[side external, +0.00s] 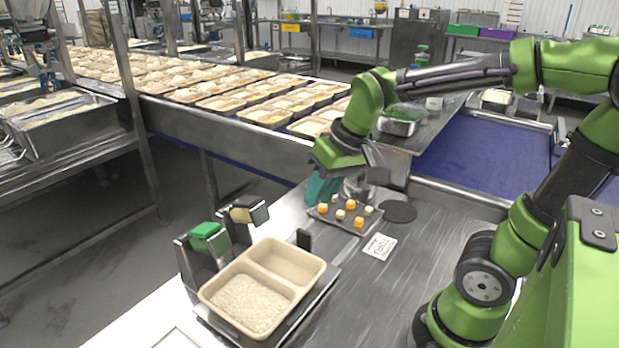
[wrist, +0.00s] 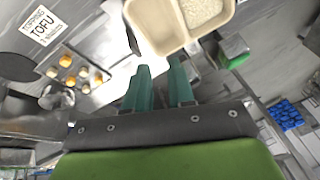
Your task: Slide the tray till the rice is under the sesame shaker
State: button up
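The beige two-compartment tray (side external: 286,262) sits on a metal platform at the lower middle of the side view. White rice (side external: 249,303) fills its near-left compartment; the other compartment is empty. In the wrist view the tray (wrist: 155,22) is at the top, with the rice (wrist: 203,10) to the right. Two metal holders stand beside the tray, one with a green top (side external: 205,236) and one with a tan top (side external: 241,215); I cannot tell which is the sesame shaker. My gripper (wrist: 160,68) has two teal fingers apart, with nothing between them. It is off the tray.
A dark plate (side external: 337,216) with orange and pale cubes lies beyond the tray, near my gripper. A "topping tofu" card (side external: 380,247) and a dark disc (side external: 398,211) lie to its right. A conveyor with many trays runs behind.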

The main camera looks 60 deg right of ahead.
aim_at(305, 231)
jog(key=shift+w+d+f+n+g+h, duration=0.9)
jog(key=shift+w+d+n+g, duration=1.3)
jog(key=shift+w, duration=1.5)
jog(key=shift+m, duration=0.4)
jog(key=f, duration=1.6)
jog(key=shift+d+f, duration=0.2)
jog(key=shift+f, duration=0.1)
grip_shut()
jog(key=shift+d, duration=0.1)
